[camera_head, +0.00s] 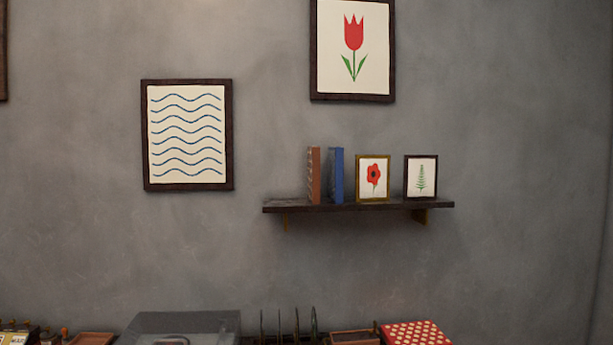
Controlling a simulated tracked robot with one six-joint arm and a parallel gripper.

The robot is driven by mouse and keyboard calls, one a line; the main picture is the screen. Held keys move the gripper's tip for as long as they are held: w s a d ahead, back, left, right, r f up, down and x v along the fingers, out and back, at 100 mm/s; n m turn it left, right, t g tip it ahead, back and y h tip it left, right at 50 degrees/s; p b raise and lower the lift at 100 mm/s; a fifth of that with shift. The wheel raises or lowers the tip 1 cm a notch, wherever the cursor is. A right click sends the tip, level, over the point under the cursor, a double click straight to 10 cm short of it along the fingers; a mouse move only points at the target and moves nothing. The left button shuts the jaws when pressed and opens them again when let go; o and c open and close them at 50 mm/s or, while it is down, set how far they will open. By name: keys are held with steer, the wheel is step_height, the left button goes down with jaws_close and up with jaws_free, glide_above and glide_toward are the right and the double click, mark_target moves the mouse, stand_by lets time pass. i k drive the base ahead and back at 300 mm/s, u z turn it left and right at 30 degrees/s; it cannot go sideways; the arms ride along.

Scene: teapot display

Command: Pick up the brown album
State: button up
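A reddish-brown album (314,176) stands upright on a dark wall shelf (440,205), near the shelf's left end. It is the leftmost thing on the shelf and shows its narrow spine. A blue album (336,176) stands upright just to its right, with a small gap between them. My gripper is not in view.
Two small framed pictures, a red poppy (373,178) and a green fern (421,178), stand further right on the shelf. Larger framed pictures hang on the grey wall. Below, a grey case (185,325), a wire rack (289,325) and a red dotted box (416,333) line the bottom edge.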

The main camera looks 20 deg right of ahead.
mark_target(313, 152)
steer(key=i, duration=0.95)
steer(key=z, duration=0.05)
